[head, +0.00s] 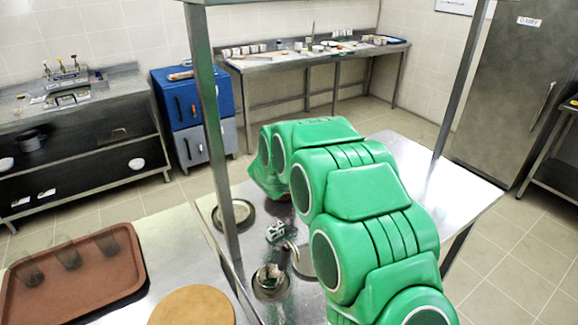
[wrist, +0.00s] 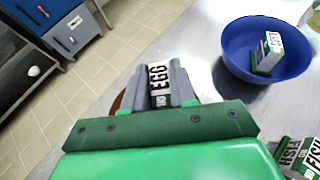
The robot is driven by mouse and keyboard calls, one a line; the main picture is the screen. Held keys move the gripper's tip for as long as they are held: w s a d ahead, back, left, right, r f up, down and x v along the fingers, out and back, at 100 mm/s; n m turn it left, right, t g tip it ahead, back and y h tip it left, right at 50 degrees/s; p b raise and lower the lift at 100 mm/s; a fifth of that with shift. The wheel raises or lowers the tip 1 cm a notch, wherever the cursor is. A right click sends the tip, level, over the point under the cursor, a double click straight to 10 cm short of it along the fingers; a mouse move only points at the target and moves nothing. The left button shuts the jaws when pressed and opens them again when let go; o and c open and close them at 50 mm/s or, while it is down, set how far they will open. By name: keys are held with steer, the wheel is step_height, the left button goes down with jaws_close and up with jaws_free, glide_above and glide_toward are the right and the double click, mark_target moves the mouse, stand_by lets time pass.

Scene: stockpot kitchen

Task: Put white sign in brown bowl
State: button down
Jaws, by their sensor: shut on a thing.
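My gripper (wrist: 160,98) shows in the wrist view, shut on a white sign (wrist: 158,76) with black "EGG" lettering and a green lower part. The sign is between the two grey fingers. A brown rounded edge (wrist: 118,100), perhaps the brown bowl, shows just left of the fingers; the gripper hides most of it, so I cannot tell how far the sign is above or beside it. In the head view my green arm hides the gripper and the held sign.
A blue bowl (wrist: 234,62) right of my gripper holds another sign (wrist: 270,48). "FISH" signs (wrist: 300,155) are at lower right. In the head view, a brown tray (head: 130,285) with glasses and a round board (head: 192,306) are at left. A metal post (head: 210,120) stands near my arm.

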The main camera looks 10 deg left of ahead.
steer(key=shift+f, duration=0.55)
steer(key=c, duration=0.9)
jaws_free()
steer(key=shift+r, duration=0.2)
